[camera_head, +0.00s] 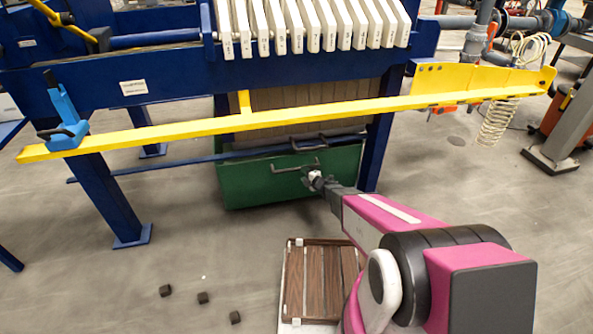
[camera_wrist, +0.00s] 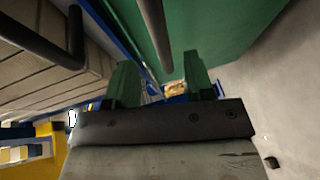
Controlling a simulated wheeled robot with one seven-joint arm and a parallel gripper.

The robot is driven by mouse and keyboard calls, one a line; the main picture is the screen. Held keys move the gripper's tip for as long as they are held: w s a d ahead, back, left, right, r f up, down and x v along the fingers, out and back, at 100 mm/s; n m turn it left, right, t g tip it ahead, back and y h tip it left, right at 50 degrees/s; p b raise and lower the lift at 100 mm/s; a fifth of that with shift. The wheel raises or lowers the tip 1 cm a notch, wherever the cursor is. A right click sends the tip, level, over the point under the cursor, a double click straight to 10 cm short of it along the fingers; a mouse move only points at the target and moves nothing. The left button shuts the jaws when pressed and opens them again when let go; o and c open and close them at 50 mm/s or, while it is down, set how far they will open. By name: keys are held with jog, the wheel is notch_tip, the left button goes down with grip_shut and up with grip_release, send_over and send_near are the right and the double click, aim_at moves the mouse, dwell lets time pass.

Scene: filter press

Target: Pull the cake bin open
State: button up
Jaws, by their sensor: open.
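The green cake bin (camera_head: 248,183) stands on the floor under the filter press, with a dark bar handle (camera_head: 293,169) on its front. My gripper (camera_head: 312,177) is at the right part of that handle. In the wrist view, my gripper (camera_wrist: 160,70) is open, with its two green fingers apart. A dark bar (camera_wrist: 154,32), which looks like the handle, runs into the space between the fingers; I cannot tell whether they touch it. The green bin front (camera_wrist: 225,30) fills the upper right there.
A yellow rail (camera_head: 200,129) crosses in front of the press above the bin. Blue legs (camera_head: 108,200) stand beside it. A slatted wooden tray (camera_head: 322,280) and small dark blocks (camera_head: 203,298) lie on the floor in front. The floor left of the tray is mostly clear.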

aim_at(297, 169)
jog(key=x, duration=0.7)
jog(key=shift+w+a, duration=0.15)
jog(key=shift+w, duration=0.05)
grip_shut()
